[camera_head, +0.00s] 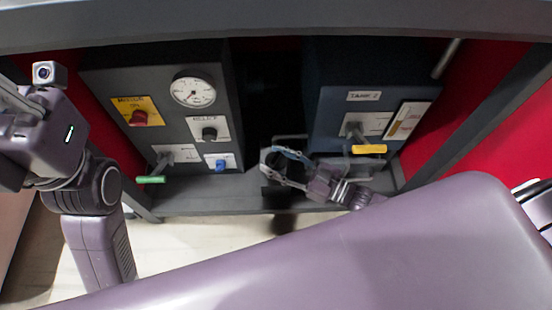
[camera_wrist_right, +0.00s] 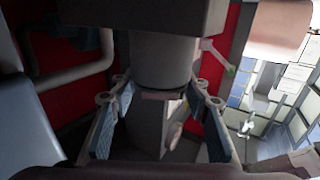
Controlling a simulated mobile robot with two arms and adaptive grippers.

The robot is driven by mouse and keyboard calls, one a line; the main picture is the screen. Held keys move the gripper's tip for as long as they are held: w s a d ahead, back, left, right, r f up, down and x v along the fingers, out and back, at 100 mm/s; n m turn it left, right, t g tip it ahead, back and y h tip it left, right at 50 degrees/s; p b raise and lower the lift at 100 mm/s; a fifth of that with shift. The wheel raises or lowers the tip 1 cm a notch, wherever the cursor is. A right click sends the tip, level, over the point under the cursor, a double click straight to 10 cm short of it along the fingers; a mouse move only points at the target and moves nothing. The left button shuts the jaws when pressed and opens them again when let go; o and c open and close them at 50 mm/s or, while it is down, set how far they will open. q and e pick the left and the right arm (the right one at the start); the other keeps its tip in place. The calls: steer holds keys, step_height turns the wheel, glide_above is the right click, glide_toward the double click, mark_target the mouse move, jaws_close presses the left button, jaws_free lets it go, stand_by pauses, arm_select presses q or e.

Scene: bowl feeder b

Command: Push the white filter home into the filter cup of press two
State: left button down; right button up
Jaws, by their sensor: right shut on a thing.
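My right gripper (camera_head: 270,165) is in the dark gap between the two panels in the head view, its blue-padded fingers spread in a ring. In the right wrist view, the fingers of this gripper (camera_wrist_right: 158,90) stand on both sides of a grey cylinder (camera_wrist_right: 162,60), closed on it near its lower end. A dark block hangs above the cylinder. A small pale piece (camera_wrist_right: 162,95) shows at its lower edge; I cannot tell if it is part of the filter. I cannot make out a white filter or a press in either view. My left arm is at the left; its fingers do not show.
The left panel (camera_head: 165,100) carries a gauge (camera_head: 193,91), a red knob (camera_head: 138,118), a blue knob (camera_head: 221,164) and a green-handled lever (camera_head: 151,180). The right panel (camera_head: 335,105), labelled TANK 2, has a yellow-handled lever (camera_head: 369,149). A grey ledge (camera_head: 195,205) runs below.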

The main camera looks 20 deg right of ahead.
steer(key=o, duration=1.2)
steer(key=shift+s+f, duration=0.3)
steer(key=shift+f, duration=0.4)
steer(key=shift+o, duration=0.2)
steer(key=r+v, duration=0.1)
steer(key=v, duration=1)
steer(key=shift+d+r, duration=0.2)
steer(key=shift+s, duration=0.15)
